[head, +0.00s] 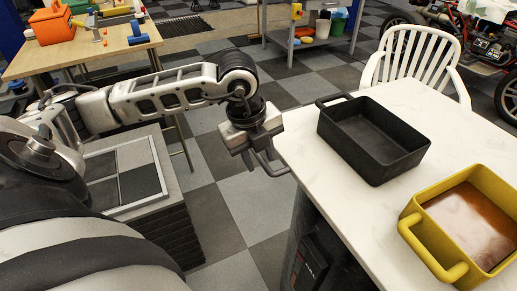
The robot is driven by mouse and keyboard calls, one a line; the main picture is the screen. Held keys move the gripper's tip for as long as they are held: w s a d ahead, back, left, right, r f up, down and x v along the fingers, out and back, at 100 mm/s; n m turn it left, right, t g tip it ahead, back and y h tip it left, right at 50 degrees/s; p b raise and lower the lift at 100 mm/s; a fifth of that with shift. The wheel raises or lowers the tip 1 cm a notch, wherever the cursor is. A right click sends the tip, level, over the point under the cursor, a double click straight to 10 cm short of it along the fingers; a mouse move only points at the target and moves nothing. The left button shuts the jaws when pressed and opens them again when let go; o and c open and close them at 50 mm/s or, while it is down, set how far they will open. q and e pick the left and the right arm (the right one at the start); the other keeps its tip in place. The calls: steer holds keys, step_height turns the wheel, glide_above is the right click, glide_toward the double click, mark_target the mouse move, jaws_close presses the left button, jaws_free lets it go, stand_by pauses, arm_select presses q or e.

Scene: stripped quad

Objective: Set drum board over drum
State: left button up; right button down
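I cannot make out a drum or a drum board for certain. My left gripper (264,166) hangs over the floor, just left of the white table's edge, and nothing shows clearly between its fingers. Whether its fingers are apart or together is unclear at this angle. My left arm reaches in from the left edge. My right gripper is out of view.
A black pan (372,137) and a yellow pan (470,222) with brown contents stand on the white table (300,150). A white chair (420,58) is behind it. A wooden workbench (85,60) with tools and an orange box (50,25) stands upper left. Checkered floor (250,205) lies between.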

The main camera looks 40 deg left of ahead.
arm_select(q)
step_height(320, 180, up, 16)
steer(key=s+a, duration=0.1)
steer(key=s, duration=0.1)
steer(key=shift+s+f+p, duration=0.15)
steer(key=shift+s+p, duration=0.15)
steer(key=shift+s, duration=0.1)
steer(key=shift+a, duration=0.1)
